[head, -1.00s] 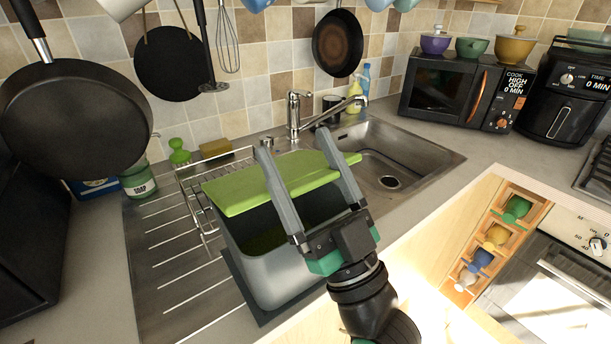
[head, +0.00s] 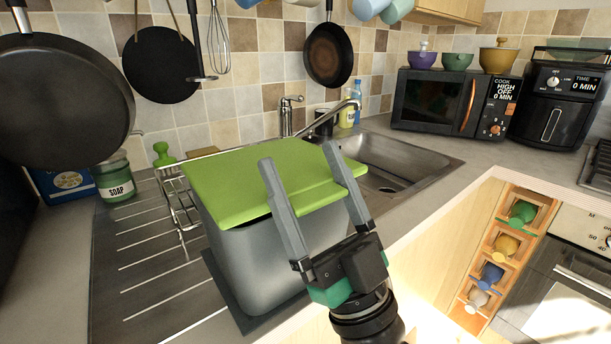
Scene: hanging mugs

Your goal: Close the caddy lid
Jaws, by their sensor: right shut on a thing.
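The caddy (head: 258,265) is a grey bin standing on the drainer at the centre of the head view. Its green lid (head: 225,180) lies nearly flat over the top. A thin dark gap shows under the lid's front edge. My right gripper (head: 298,153) reaches over the lid from the lower right. The fingers hide some of the lid's front right side. My left gripper is not in view.
The sink (head: 385,160) and tap (head: 288,115) are behind and to the right. A wire rack (head: 177,205) stands close to the caddy's left side. A soap jar (head: 115,180) is at the left. A large black pan (head: 60,100) hangs at the upper left.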

